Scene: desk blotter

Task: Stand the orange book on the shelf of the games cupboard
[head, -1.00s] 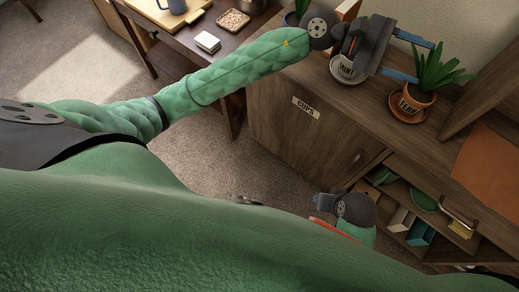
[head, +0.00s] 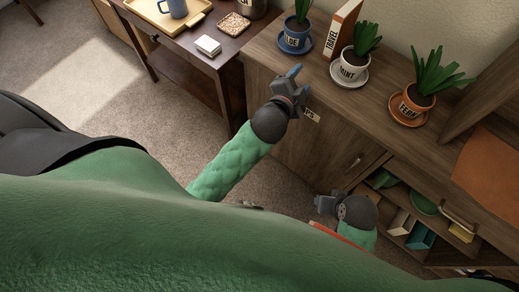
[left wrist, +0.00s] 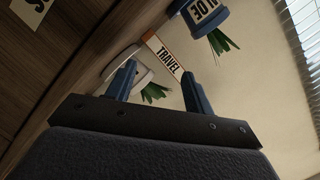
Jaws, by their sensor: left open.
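The orange book (head: 349,22), its pale spine reading TRAVEL, stands upright on the cupboard top between two potted plants. Its spine also shows in the left wrist view (left wrist: 165,57), between my fingers but farther off. My left gripper (head: 299,92) is open and empty in front of the cupboard's front edge, near the CUPS label, apart from the book. My right gripper (head: 324,205) is low in front of the cupboard; its jaw opening is unclear. The cupboard (head: 320,150) has open shelves (head: 410,195) at lower right. No label reading games is visible.
The aloe pot (head: 293,37) stands left of the book, the mint pot (head: 349,68) close to its right, and the fern pot (head: 410,103) farther right. An orange flat panel (head: 488,165) lies at right. A side table (head: 190,45) holds a tray and mug.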

